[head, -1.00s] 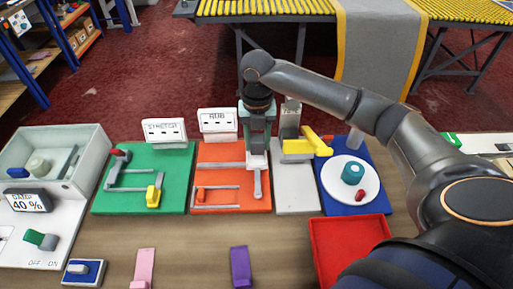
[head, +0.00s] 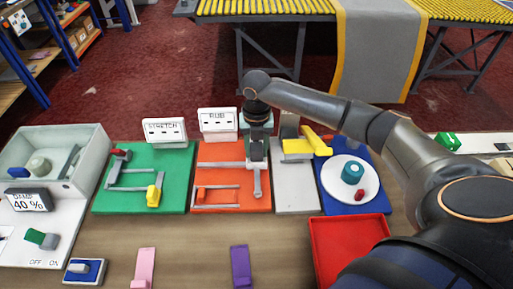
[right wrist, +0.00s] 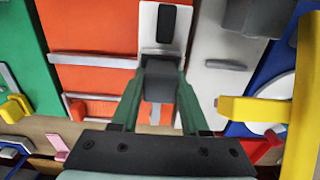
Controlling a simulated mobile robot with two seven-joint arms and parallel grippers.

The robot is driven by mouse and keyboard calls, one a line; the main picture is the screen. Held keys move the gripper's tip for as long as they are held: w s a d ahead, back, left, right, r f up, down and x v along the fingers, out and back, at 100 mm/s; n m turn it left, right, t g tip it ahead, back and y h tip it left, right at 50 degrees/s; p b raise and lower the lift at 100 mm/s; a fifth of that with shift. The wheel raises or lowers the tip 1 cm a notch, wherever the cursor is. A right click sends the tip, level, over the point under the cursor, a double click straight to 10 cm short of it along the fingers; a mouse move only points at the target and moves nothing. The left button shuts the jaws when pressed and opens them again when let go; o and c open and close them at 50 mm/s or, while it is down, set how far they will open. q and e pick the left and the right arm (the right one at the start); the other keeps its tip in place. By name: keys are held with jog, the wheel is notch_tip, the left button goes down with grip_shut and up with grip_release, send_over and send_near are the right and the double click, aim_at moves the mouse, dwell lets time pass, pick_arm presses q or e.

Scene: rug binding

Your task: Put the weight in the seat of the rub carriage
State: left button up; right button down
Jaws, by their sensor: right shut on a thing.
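My right gripper (head: 257,147) points down over the orange board (head: 212,183) under the RUB sign. In the right wrist view its green fingers (right wrist: 158,112) are shut on a dark grey block, the weight (right wrist: 160,82). The rub carriage (head: 257,176) is a pale piece on the right side of the orange board, directly below the gripper. Its white body with a dark slot (right wrist: 150,35) shows just beyond the weight in the right wrist view. The fingers hide the contact, so I cannot tell whether the weight touches the seat. My left gripper is not in view.
Right of the carriage stands a pale board (head: 296,196) with a yellow lever (head: 308,144) and a grey block close by. The green STRETCH board (head: 130,193) is left. A blue board with a white disc (head: 340,187) and a red tray (head: 320,250) lie right.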

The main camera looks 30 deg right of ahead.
aim_at(257, 146)
jog(key=shift+s+a+f, duration=0.1)
jog(key=shift+s+f, duration=0.15)
jog(key=shift+f, duration=0.3)
jog(key=shift+c, duration=2)
grip_release()
jog(key=shift+f, duration=0.1)
notch_tip(257, 146, up, 14)
jog(key=shift+w+f, duration=0.2)
